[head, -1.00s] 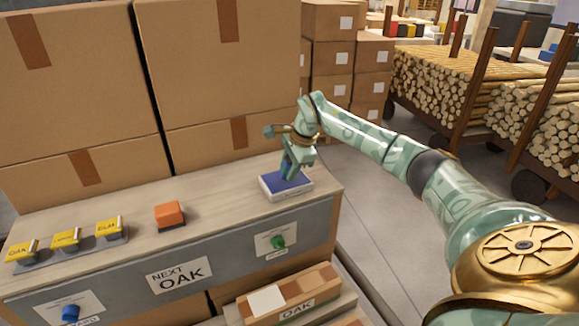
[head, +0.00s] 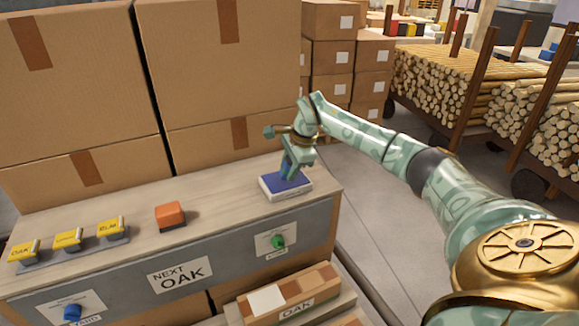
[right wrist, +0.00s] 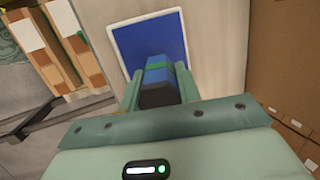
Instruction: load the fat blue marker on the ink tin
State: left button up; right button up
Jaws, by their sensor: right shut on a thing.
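The ink tin (head: 270,188) is a flat white-edged box with a blue pad, lying on the right end of the wooden counter top. It also shows in the right wrist view (right wrist: 125,39). My right gripper (head: 294,172) is over the tin, shut on the fat blue marker (right wrist: 158,77), which has a dark end toward the wrist camera. The marker is upright in the jaws, with its lower end at or just above the blue pad; I cannot tell if they touch. In the head view the fingers mostly hide the marker. My left gripper is not in view.
An orange block (head: 171,216) and yellow stamps, one marked ELM (head: 111,229), stand left on the counter. Large cardboard boxes (head: 235,75) wall off the back. The counter front has a green knob (head: 278,241) and a blue knob (head: 72,312). Counter between block and tin is clear.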

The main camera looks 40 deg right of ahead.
jog(key=shift+r+p, duration=2.85)
jog(key=shift+r, duration=0.65)
jog(key=shift+f, duration=0.15)
